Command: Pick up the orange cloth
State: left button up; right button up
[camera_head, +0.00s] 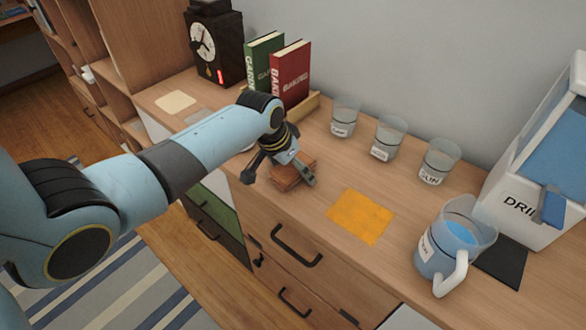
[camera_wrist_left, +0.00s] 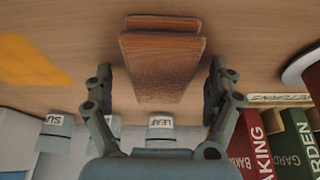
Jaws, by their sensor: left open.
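A folded, rust-orange cloth-like stack (camera_head: 290,178) lies on the wooden counter near its front edge. In the left wrist view the stack (camera_wrist_left: 162,65) shows a woven texture and sits between my open fingers, with gaps at both sides. My left gripper (camera_head: 281,176) is open over the stack and partly hides it; it also shows in the left wrist view (camera_wrist_left: 158,92). A flat yellow-orange square (camera_head: 360,216) lies on the counter to the right of the gripper, apart from it. Its edge also shows in the left wrist view (camera_wrist_left: 30,62). My right gripper is out of view.
Three labelled glasses stand along the wall, one marked SUN (camera_head: 438,162). A jug of blue liquid (camera_head: 455,250) and a white drink dispenser (camera_head: 535,155) are at the right. Green and red books (camera_head: 288,75) and a dark clock (camera_head: 213,45) stand behind. Drawers (camera_head: 300,265) are below the counter.

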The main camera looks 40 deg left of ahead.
pick_arm(q)
jog(key=shift+c, duration=0.5)
jog(key=shift+s, duration=0.1)
jog(key=c, duration=0.9)
jog(key=shift+d, duration=0.15)
jog(key=shift+c, duration=0.8)
jog(key=shift+s+f, duration=0.1)
jog(key=r, duration=0.5)
jog(key=shift+w, duration=0.2)
jog(key=s+d+r, duration=0.3)
jog(key=d+r, duration=0.3)
jog(key=d, duration=0.5)
jog(key=shift+r, duration=0.35)
